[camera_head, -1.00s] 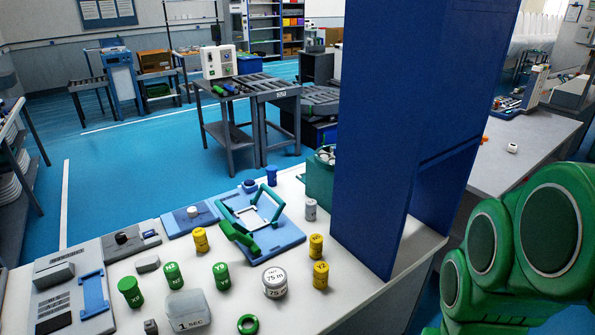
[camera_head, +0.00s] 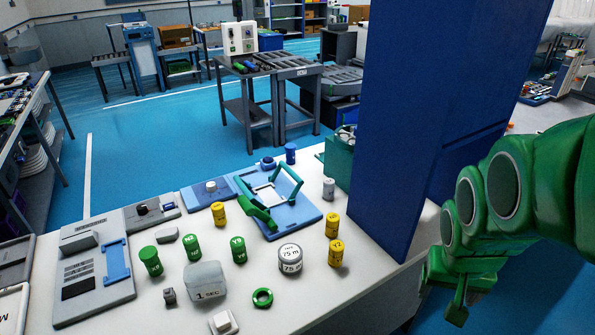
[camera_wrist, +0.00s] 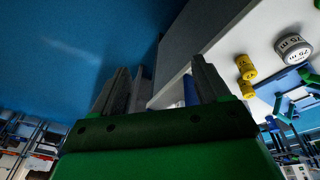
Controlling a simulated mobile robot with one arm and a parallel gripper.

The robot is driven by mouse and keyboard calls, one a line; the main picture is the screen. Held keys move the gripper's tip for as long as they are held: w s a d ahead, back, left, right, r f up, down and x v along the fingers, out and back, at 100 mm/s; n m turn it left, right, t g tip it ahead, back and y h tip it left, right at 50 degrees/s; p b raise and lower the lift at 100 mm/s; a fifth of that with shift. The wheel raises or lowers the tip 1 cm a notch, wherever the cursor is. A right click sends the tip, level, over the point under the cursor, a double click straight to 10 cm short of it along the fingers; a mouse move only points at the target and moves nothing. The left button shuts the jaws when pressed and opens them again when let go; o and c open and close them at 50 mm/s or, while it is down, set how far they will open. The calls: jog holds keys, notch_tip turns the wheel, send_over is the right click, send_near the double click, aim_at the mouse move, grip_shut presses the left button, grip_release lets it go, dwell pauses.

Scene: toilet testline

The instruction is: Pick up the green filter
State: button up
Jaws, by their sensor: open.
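Several green cylinders stand on the white bench in the head view: one at the left (camera_head: 151,261), one in the middle (camera_head: 192,247) and one to the right (camera_head: 238,249). A green ring (camera_head: 263,298) lies flat at the front. I cannot tell which green piece is the filter. My gripper shows in the wrist view (camera_wrist: 161,84) with its two grey fingers apart and nothing between them. In the head view my green arm hangs at the right, beyond the bench's right edge and apart from the green pieces.
A blue fixture with a teal frame (camera_head: 298,217), yellow cylinders (camera_head: 332,225), a white round weight (camera_head: 290,258) and a clear block (camera_head: 206,281) crowd the white bench (camera_head: 330,300).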

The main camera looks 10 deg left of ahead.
jog(key=w+a+f+n+t, duration=0.1)
jog(key=w+a+t, duration=0.15)
jog(key=w, duration=0.75)
jog(key=w+a+f+n+t, duration=0.1)
jog(key=w+a+t, duration=0.15)
jog(key=w, duration=0.65)
jog(key=w+a+f+n+t+y, duration=0.3)
jog(key=w+a+f+n+y, duration=0.15)
jog(key=w+a, duration=0.55)
jog(key=n+g+y, duration=0.7)
jog(key=n+y, duration=0.3)
send_near(233, 243)
jog(key=shift+m, duration=0.25)
jog(key=w+a+f, duration=0.1)
jog(key=a+f, duration=0.1)
jog(key=f, duration=0.1)
jog(key=shift+w+a, duration=0.25)
jog(key=shift+w, duration=0.15)
jog(key=shift+a+f, duration=0.2)
jog(key=shift+a, duration=0.3)
jog(key=shift+r+x, duration=0.15)
jog(key=shift+x, duration=1.55)
jog(key=shift+r+x, duration=0.15)
jog(key=shift+x, duration=1.55)
jog(key=shift+w+a, duration=0.1)
jog(key=shift+w, duration=0.05)
